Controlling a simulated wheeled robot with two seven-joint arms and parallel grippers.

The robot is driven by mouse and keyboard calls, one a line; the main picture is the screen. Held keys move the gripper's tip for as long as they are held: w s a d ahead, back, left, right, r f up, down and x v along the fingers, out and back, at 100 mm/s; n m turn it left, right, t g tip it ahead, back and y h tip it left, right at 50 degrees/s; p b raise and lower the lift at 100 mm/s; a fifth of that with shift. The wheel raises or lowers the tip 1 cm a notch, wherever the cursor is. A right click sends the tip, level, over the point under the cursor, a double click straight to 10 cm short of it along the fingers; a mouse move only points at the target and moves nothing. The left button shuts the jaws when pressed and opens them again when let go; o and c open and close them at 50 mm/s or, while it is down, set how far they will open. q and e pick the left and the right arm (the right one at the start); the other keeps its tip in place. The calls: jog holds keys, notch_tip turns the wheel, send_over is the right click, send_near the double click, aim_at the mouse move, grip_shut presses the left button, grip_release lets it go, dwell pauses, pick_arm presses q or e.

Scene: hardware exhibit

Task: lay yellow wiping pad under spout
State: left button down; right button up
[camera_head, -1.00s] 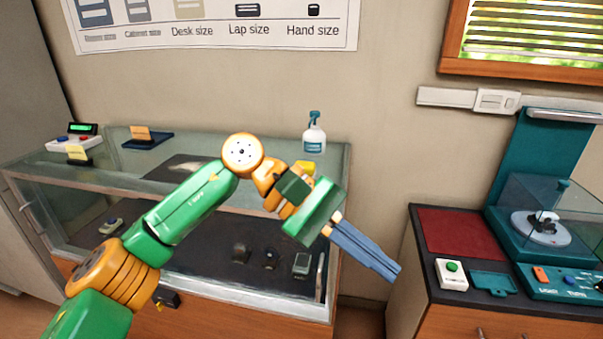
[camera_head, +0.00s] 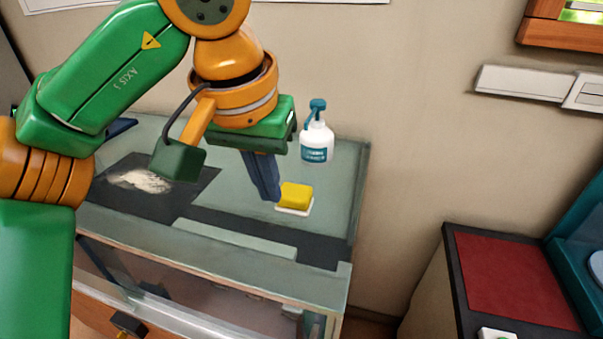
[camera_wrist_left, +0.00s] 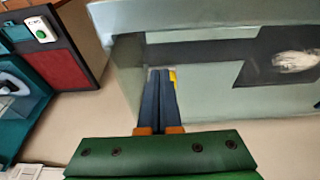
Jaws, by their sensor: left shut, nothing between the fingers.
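The yellow wiping pad (camera_head: 297,193) lies on a thin white base (camera_head: 292,211) on the glass-topped display case (camera_head: 330,215). The white and teal spray bottle (camera_head: 314,146) stands upright behind the pad, its spout (camera_head: 306,120) pointing left. My left gripper (camera_head: 270,197) points down with its blue fingers together and empty, just left of the pad. I cannot tell whether the fingertips touch it. In the left wrist view the fingers (camera_wrist_left: 161,73) hide most of the pad, and only a yellow sliver (camera_wrist_left: 173,76) shows. My right gripper is not in view.
A dark mat (camera_head: 190,185) with a pale powdery pile (camera_head: 140,181) lies left of my gripper. A second cabinet with a red mat (camera_head: 515,280) stands at the right, across a gap. Clear glass lies around the bottle.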

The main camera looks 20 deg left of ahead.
aim_at(297, 200)
pick_arm(q)
jog(key=x, duration=0.1)
jog(key=b+x, duration=0.1)
jog(key=x, duration=0.1)
jog(key=shift+s+a+f+b, duration=0.1)
jog(key=shift+s+f+b, duration=0.15)
jog(key=shift+f+b, duration=0.15)
jog(key=x, duration=0.3)
jog(key=shift+f, duration=0.25)
jog(key=shift+w+f, duration=0.5)
jog(key=shift+f, duration=0.35)
jog(key=w+p, duration=0.2)
jog(key=shift+w, duration=0.4)
jog(key=shift+w+p, duration=0.35)
jog(key=shift+w, duration=0.2)
jog(key=shift+w+f, duration=0.15)
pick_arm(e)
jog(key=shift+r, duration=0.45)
